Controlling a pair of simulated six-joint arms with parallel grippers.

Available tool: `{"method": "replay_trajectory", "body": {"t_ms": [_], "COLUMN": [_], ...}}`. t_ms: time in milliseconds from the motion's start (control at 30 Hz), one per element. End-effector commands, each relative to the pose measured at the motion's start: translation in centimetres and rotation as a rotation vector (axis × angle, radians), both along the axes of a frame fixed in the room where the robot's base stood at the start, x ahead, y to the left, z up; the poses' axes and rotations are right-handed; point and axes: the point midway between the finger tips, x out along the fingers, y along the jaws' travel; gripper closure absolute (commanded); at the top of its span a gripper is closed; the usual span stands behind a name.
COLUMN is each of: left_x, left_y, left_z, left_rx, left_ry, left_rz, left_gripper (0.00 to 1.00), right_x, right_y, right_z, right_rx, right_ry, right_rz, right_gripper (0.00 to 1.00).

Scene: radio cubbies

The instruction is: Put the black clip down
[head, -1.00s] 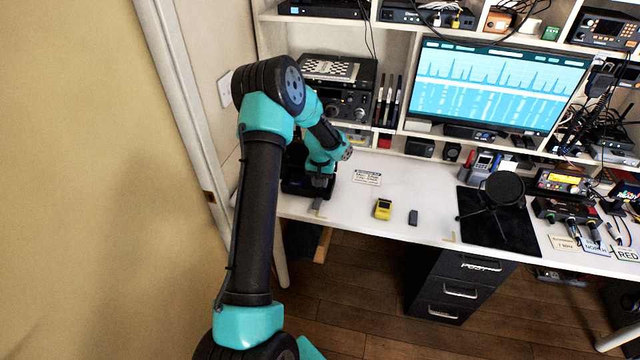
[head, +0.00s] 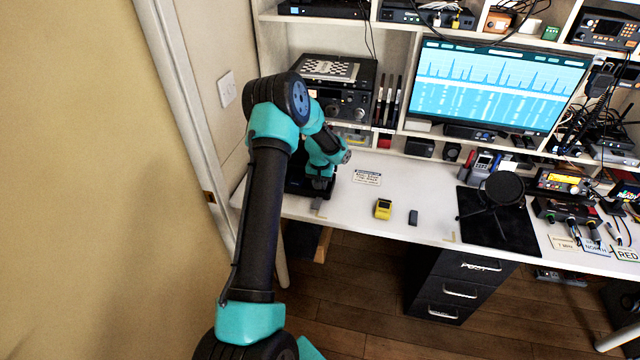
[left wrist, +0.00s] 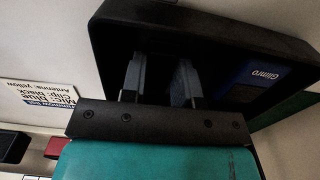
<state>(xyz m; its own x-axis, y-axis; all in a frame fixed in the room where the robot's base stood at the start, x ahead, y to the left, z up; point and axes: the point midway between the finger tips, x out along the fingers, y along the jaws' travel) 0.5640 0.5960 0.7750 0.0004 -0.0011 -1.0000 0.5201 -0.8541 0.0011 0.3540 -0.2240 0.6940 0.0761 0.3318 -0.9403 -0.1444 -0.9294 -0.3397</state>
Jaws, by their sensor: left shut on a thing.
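My left gripper (head: 319,187) is low at the left end of the white desk, at a black tray (head: 293,187). In the left wrist view, the two grey fingers (left wrist: 158,82) stand a little apart over the dark inside of the tray (left wrist: 108,35). The jaws are shut on the black clip, but it is hard to make out against the black tray. Whether it touches the tray floor cannot be told. A blue item (left wrist: 262,75) lettered "Glinro" lies in the tray beside the fingers. My right gripper is out of view.
A card (head: 367,177) lies right of the tray. A yellow item (head: 383,208), a small dark grey item (head: 413,217) and a grey piece (head: 317,204) lie near the desk's front edge. A radio stack (head: 340,105) stands behind; a black mat (head: 497,217) lies right.

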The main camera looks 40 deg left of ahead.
Motion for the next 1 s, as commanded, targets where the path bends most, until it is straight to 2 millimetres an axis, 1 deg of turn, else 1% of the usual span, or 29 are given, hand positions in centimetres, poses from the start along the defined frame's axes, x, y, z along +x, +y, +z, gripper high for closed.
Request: {"method": "replay_trajectory", "body": {"t_ms": [200,333,367,600,867,1000], "left_x": [0.00,-0.01,-0.01,-0.01,0.00,0.03], "left_y": [0.01,-0.01,-0.01,0.01,0.01,0.04], "left_z": [0.03,-0.30,-0.28,-0.25,-0.18,0.45], "left_rx": [0.000,0.000,0.000,0.000,0.000,0.001], "left_ry": [0.000,0.000,0.000,0.000,0.000,-0.002], "left_rz": [0.000,0.000,0.000,0.000,0.000,0.000], "left_gripper": [0.94,0.94,0.70,0.47,0.46,0.46], "right_x": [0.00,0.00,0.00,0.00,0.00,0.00], "right_y": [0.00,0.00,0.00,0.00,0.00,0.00], "right_z": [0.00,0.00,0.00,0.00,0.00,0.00], "right_rx": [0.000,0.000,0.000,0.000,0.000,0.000], "right_ry": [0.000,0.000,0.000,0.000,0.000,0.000], "right_rz": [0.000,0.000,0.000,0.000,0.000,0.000], "right_gripper": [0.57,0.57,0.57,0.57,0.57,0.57]}}
